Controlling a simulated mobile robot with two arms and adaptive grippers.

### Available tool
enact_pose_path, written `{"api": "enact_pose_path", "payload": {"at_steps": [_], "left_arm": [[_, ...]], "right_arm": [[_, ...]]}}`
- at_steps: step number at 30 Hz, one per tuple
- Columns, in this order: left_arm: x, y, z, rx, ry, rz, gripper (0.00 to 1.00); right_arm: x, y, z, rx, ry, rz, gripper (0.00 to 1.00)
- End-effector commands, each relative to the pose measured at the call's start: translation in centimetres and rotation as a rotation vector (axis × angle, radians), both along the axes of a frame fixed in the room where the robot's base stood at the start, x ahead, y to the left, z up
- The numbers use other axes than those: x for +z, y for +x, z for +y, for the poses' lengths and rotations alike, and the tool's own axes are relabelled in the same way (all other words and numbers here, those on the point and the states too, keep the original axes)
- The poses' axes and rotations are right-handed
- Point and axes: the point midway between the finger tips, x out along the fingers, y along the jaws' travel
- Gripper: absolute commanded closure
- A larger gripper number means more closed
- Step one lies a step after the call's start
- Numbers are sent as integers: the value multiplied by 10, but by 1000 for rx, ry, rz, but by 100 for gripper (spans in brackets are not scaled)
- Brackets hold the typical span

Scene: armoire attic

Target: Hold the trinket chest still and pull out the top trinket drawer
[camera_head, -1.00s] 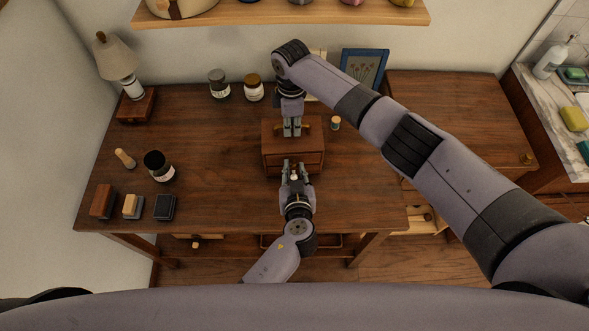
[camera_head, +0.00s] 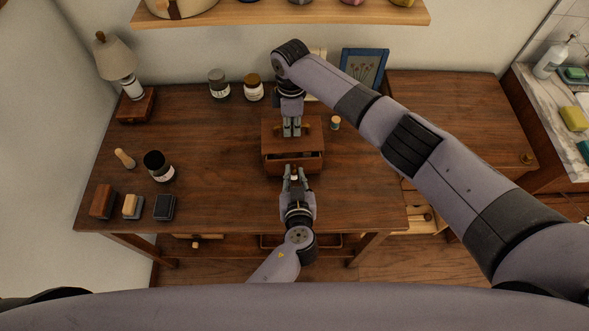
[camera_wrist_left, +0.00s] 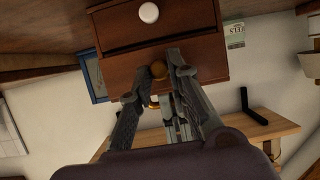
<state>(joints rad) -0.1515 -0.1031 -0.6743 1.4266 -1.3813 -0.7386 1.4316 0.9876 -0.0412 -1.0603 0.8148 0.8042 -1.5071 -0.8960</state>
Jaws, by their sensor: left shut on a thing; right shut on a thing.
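The wooden trinket chest (camera_head: 270,140) stands on the desk. Its top drawer (camera_head: 311,166) is partly out toward me, with a dark gap behind its front. In the left wrist view, which looks upside down, a brass knob (camera_wrist_left: 158,69) on the top drawer (camera_wrist_left: 119,70) is between my left fingers. A white knob (camera_wrist_left: 148,12) is on the lower drawer (camera_wrist_left: 118,30). My left gripper (camera_head: 294,171) is shut on the brass knob, in front of the chest. My right gripper (camera_head: 291,133) points down, shut on the handle (camera_head: 306,126) on the chest's top; its fingers hide part of it.
A small teal-banded bottle (camera_head: 336,123) stands right of the chest. Jars (camera_head: 218,86) (camera_head: 254,89) stand behind, with a blue picture frame (camera_head: 364,67). A dark jar (camera_head: 158,165) and blocks (camera_head: 133,206) are at left. The desk between them and the chest is clear.

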Motion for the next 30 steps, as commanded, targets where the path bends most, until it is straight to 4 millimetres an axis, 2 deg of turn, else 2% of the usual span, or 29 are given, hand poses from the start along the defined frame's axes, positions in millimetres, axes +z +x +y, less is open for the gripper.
{"api": "enact_pose_path", "payload": {"at_steps": [1, 3, 6, 9, 19, 20, 28, 30], "left_arm": [[-2, -16, -1, -3, 1, 6, 100], [-2, -32, -1, -1, 2, 6, 100], [-2, -52, -3, -2, 2, 6, 100], [-1, -63, -3, -1, 2, 4, 100], [-1, -67, -4, -2, 1, 4, 100], [-1, -67, -4, -3, 1, 4, 82], [-1, -66, -4, -2, 1, 2, 64], [-1, -65, -4, -1, 0, 2, 63]], "right_arm": [[-1, 1, -1, -1, 0, -4, 100], [-1, 1, -1, -1, 0, -5, 100], [-1, 2, -1, -1, 0, -5, 100], [0, 2, -1, -1, 0, -5, 100], [0, 3, -2, -2, -1, -9, 100], [0, 3, -2, -2, 0, -10, 100], [0, 2, -1, -2, -1, -6, 100], [0, 2, -1, -1, -1, -6, 100]]}}
